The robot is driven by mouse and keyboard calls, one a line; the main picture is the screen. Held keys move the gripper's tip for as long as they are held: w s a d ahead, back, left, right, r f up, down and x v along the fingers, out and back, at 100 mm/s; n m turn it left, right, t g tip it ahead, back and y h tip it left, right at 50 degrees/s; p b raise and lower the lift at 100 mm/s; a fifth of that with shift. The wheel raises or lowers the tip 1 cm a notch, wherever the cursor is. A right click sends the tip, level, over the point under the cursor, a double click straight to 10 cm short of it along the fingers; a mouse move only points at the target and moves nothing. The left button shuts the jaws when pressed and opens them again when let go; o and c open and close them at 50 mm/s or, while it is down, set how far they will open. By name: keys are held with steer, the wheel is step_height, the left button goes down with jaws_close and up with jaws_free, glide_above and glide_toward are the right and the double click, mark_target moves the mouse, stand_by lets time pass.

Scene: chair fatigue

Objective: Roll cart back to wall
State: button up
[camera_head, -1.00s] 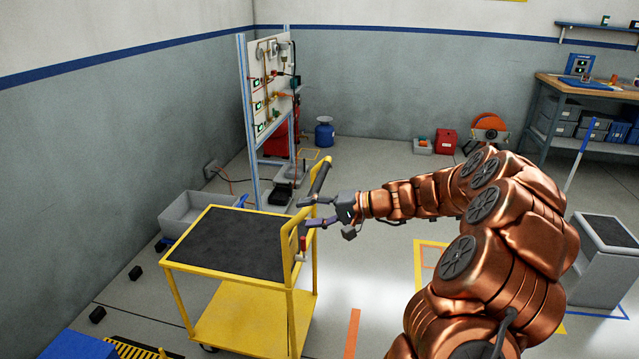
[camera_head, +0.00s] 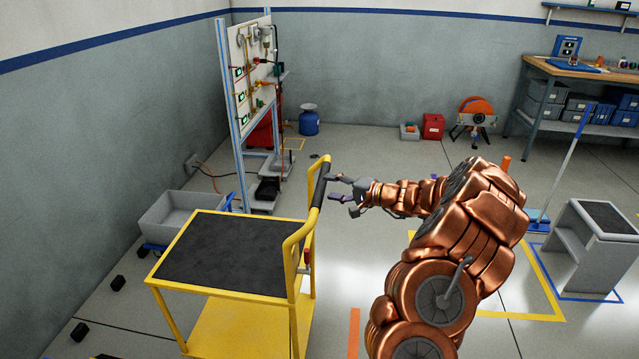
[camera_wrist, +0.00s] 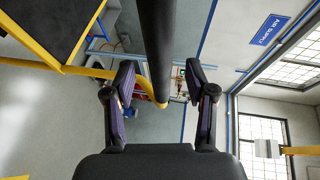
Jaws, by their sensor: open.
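The yellow cart (camera_head: 208,290) stands upright on the floor at left centre in the head view, with a dark top mat (camera_head: 222,252). Its handle has a black grip (camera_head: 321,182) on the cart's right side. My gripper (camera_head: 338,187) is open to the right of the grip, very close to it. In the wrist view, the black grip (camera_wrist: 156,50) lies lengthwise between the fingers of my gripper (camera_wrist: 163,95); I cannot tell whether they touch it. The grey wall (camera_head: 110,130) rises behind and left of the cart.
A grey bin (camera_head: 180,215) sits by the wall, left of the cart. Small black blocks (camera_head: 118,283) lie on the floor further left. A panel stand (camera_head: 232,110) stands behind the cart. A grey step unit (camera_head: 596,250) is at right.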

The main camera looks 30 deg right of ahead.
mark_target(322, 186)
steer(key=shift+p+x, duration=0.35)
steer(key=shift+x, duration=1.7)
jaws_close()
